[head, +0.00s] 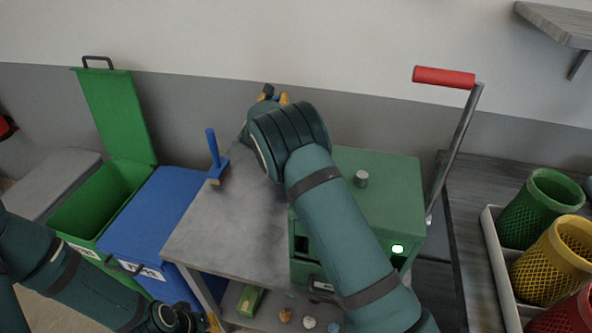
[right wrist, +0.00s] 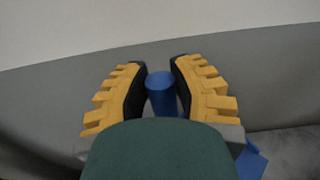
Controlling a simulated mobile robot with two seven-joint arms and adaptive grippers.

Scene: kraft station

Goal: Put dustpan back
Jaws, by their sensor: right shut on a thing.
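My right gripper (head: 274,97) is at the back of the grey table, near the wall, mostly hidden behind its own wrist. In the right wrist view its yellow fingers (right wrist: 160,88) are shut on the blue handle of the dustpan (right wrist: 161,95). A blue piece shows low at the right there; most of the dustpan is hidden by my gripper. A blue hand brush (head: 215,165) stands on the table with its handle up, left of my right arm. My left gripper (head: 210,322) is at the bottom edge, partly cut off; its opening is unclear.
The grey table (head: 225,225) has bare room in front of the brush. A green machine (head: 385,190) with a red-handled lever (head: 443,77) stands right of my arm. An open green bin (head: 95,205) and a closed blue bin (head: 155,215) stand left. Mesh baskets (head: 540,205) are at right.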

